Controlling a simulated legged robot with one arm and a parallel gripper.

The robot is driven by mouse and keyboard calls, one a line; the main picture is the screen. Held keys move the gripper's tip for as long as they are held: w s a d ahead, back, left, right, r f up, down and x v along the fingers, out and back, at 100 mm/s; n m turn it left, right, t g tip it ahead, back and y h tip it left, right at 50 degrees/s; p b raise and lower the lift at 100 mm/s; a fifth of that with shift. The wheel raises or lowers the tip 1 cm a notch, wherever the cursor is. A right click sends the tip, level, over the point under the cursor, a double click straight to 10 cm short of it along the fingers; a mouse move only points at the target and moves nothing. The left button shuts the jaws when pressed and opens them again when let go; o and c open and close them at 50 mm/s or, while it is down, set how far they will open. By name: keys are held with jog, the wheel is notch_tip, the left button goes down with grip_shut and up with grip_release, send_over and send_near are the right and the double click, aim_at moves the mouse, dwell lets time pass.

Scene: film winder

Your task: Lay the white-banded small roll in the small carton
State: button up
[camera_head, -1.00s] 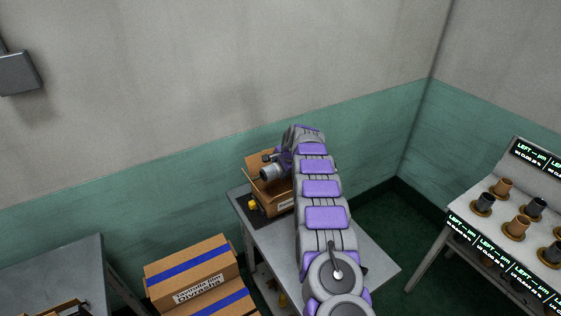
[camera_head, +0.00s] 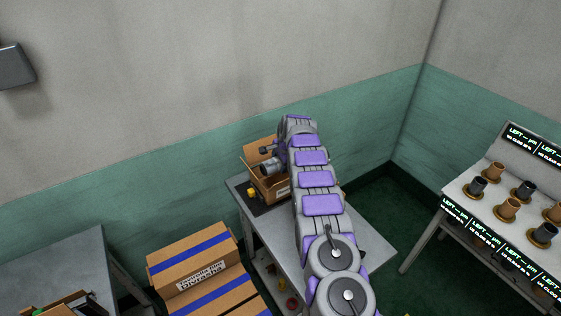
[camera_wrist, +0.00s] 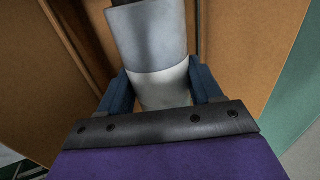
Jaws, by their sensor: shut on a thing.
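My gripper (camera_wrist: 162,88) is shut on the small roll (camera_wrist: 150,42) in the wrist view, one blue finger on each side. The roll is pale grey with a whiter band between the fingers, and its dark far end runs off the top of the frame. Brown cardboard walls of the small carton (camera_wrist: 240,50) stand around the roll and gripper. In the head view the open carton (camera_head: 250,162) stands on the grey table, with my arm's end over it. I cannot tell whether the roll touches the carton's floor.
The grey table (camera_head: 283,240) stands by the green wall, with a small yellow thing (camera_head: 251,192) left of the carton. Blue-striped boxes (camera_head: 195,262) are stacked at lower left. A rack with several spools (camera_head: 507,208) stands at right.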

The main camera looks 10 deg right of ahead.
jog(key=shift+d+f, duration=0.2)
jog(key=shift+f, duration=1.25)
jog(key=shift+a+f, duration=0.1)
jog(key=shift+f, duration=2.35)
jog(key=shift+f+b, duration=0.4)
jog(key=shift+f, duration=0.1)
jog(key=o, duration=1.3)
jog(key=shift+f, duration=0.1)
jog(key=shift+c, duration=1.4)
